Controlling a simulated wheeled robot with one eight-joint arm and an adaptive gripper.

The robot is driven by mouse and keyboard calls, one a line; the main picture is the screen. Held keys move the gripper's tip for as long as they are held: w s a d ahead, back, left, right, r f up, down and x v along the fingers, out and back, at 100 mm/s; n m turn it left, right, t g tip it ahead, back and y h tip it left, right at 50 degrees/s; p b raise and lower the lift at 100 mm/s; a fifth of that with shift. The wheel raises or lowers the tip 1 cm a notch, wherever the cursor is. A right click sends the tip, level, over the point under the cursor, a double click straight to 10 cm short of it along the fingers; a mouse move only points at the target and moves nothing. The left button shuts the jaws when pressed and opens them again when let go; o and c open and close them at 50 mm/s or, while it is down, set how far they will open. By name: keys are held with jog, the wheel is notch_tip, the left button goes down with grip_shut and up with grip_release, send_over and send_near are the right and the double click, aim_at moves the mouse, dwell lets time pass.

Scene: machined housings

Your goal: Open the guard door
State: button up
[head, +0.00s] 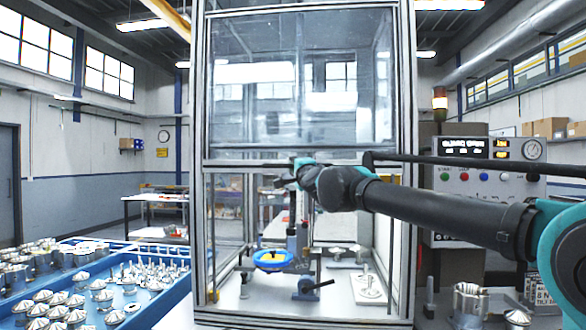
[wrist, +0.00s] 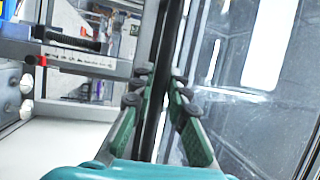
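The guard door (head: 300,85) is a clear pane in the upper front of a tall metal-framed enclosure. Its lower edge lies about halfway up the frame, and I see no clear pane across the lower front. My gripper (head: 290,178) is at this lower edge, near its middle. In the wrist view, my gripper (wrist: 161,85) has its green fingers on both sides of a dark bar, the door handle (wrist: 172,35), and looks shut on it. The door's glass (wrist: 245,100) shows to the right of the fingers. The exact finger contact is partly hidden.
Inside the enclosure are a blue round part (head: 272,258) on a fixture and a black-handled clamp (head: 308,288). A blue tray (head: 150,312) with several metal parts stands at left. A control panel (head: 487,180) and a metal housing (head: 468,303) are at right.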

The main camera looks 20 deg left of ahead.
jog(key=o, duration=0.3)
jog(key=v, duration=1.2)
dwell(0.3)
